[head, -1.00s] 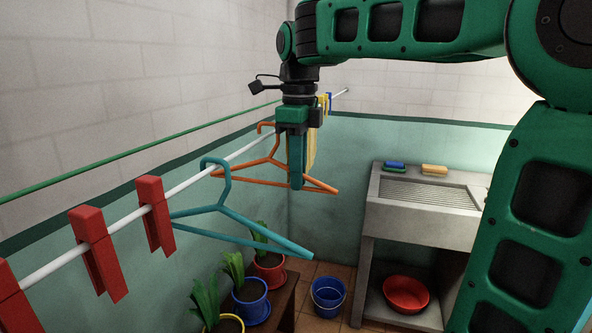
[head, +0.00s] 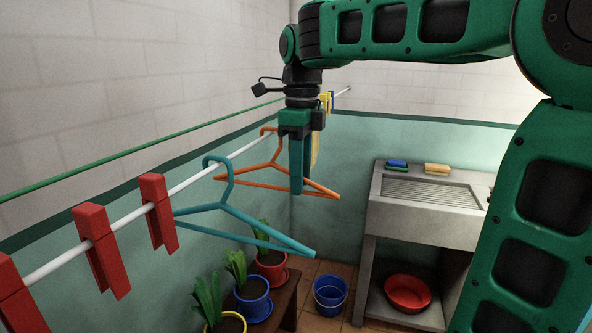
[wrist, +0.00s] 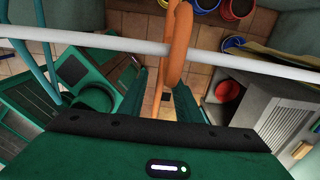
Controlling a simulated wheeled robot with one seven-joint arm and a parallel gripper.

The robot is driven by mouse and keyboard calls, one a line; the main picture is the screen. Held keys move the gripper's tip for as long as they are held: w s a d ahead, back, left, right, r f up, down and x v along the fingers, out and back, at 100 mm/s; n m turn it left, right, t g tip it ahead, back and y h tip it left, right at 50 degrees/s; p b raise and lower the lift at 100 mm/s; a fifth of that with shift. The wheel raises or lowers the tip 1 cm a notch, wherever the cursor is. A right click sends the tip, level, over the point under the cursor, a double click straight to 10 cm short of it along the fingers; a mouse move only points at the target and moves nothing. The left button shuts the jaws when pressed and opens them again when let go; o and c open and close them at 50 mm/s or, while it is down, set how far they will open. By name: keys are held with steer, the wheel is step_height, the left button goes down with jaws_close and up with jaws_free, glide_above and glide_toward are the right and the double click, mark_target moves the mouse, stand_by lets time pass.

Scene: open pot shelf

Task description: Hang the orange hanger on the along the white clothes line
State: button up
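The orange hanger (head: 262,168) is on the white clothes line (head: 190,183), beyond the teal hanger (head: 232,218). In the wrist view its orange hook (wrist: 178,42) crosses over the white line (wrist: 110,43). My gripper (head: 302,190) points down beside the right part of the orange hanger and hides some of it. In the wrist view the fingers (wrist: 160,95) stand apart, with floor showing between them and the orange hanger's neck running down in the gap. I see no finger pressed against it.
A green line (head: 120,155) runs behind. Potted plants (head: 250,298), a blue bucket (head: 329,294) and a grey sink (head: 420,215) stand below.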

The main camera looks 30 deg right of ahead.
step_height(320, 180, up, 11)
steer(key=shift+f, duration=0.15)
stand_by(0.9)
steer(key=shift+w, duration=0.1)
